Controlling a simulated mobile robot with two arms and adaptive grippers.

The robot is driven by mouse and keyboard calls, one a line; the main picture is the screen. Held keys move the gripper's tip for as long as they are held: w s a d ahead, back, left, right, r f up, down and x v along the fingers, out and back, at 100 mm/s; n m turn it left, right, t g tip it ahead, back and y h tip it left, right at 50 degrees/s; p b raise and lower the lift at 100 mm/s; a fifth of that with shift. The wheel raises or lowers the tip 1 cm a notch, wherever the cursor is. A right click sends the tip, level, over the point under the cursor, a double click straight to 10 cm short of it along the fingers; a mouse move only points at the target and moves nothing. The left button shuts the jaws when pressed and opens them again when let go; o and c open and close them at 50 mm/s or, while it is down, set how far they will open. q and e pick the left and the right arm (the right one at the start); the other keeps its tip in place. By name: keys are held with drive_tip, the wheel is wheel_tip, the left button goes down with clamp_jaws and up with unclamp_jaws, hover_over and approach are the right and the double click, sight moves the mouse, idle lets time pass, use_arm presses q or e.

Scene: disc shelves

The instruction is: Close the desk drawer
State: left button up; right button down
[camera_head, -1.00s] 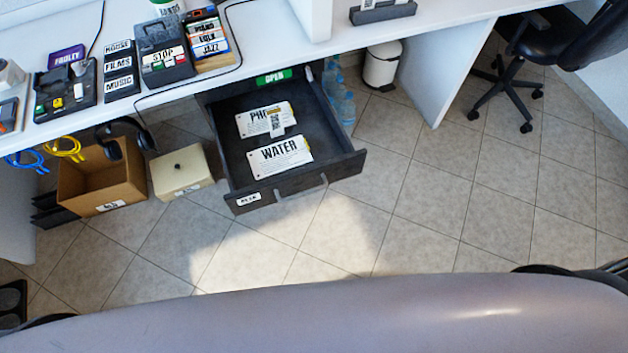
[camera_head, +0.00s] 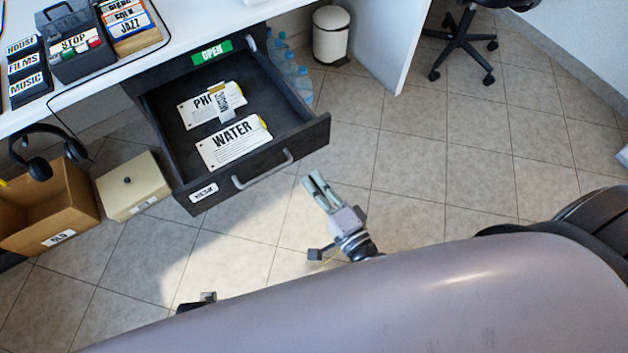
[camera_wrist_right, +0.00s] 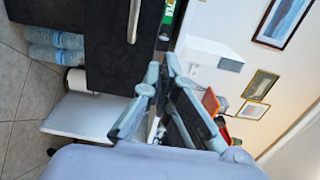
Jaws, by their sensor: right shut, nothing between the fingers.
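The dark desk drawer (camera_head: 255,165) is pulled out under the white desk in the head view. Its front has a silver handle (camera_head: 263,169) and a small white label. Inside lie a card marked WATER (camera_head: 232,143) and a second, partly covered card (camera_head: 205,106). My right gripper (camera_head: 315,180) is shut and empty, in front of the drawer near the right end of its front, apart from it. In the right wrist view the dark drawer front (camera_wrist_right: 105,45) is beyond my fingers. A small dark part at the bottom left (camera_head: 196,303) may be my left gripper; its fingers are hidden.
A cardboard box (camera_head: 75,205) and a cream box (camera_head: 130,188) stand on the floor left of the drawer. Water bottles (camera_head: 297,80) and a white bin (camera_head: 331,35) are behind it at right. Tiled floor (camera_head: 440,150) is clear in front and to the right.

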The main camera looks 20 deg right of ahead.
sight(289, 156)
drive_tip(key=x, duration=1)
drive_tip(key=shift+w+a, duration=0.1)
drive_tip(key=shift+w, duration=0.3)
use_arm(q)
drive_tip(key=shift+w+r, duration=0.2)
drive_tip(key=shift+w, duration=0.05)
use_arm(e)
drive_tip(key=shift+w, duration=0.2)
